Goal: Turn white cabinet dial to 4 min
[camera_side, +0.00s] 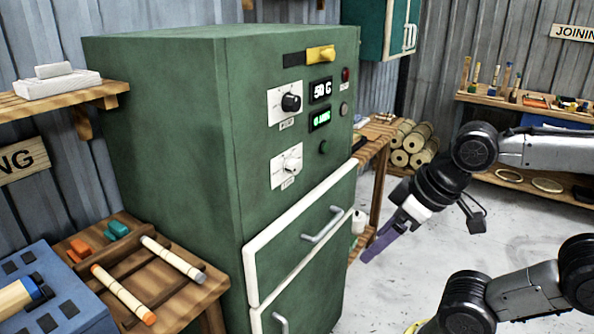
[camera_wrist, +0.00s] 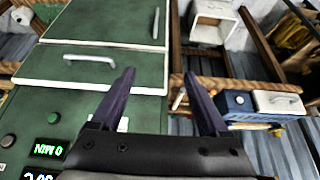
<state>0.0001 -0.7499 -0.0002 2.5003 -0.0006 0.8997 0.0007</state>
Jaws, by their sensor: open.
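The white dial (camera_side: 292,163) sits on a white plate on the front of the green cabinet (camera_side: 160,130), below a black dial (camera_side: 291,102). My gripper (camera_side: 372,252) hangs in the air to the right of the cabinet front, fingers pointing down-left, apart from the dial. In the wrist view its two purple fingers (camera_wrist: 160,74) are spread with nothing held between them. A small white patch shows beside the left finger there; I cannot tell if it is the dial plate. The green display (camera_side: 319,118) reads 0 MIN, upside down in the wrist view (camera_wrist: 42,148).
A white-framed drawer front (camera_side: 300,230) with a handle lies below the dials. A yellow switch (camera_side: 320,53) and a 50-degree display (camera_side: 320,90) are above. A wooden tool bench (camera_side: 130,255) stands left. Floor in front of the cabinet is clear.

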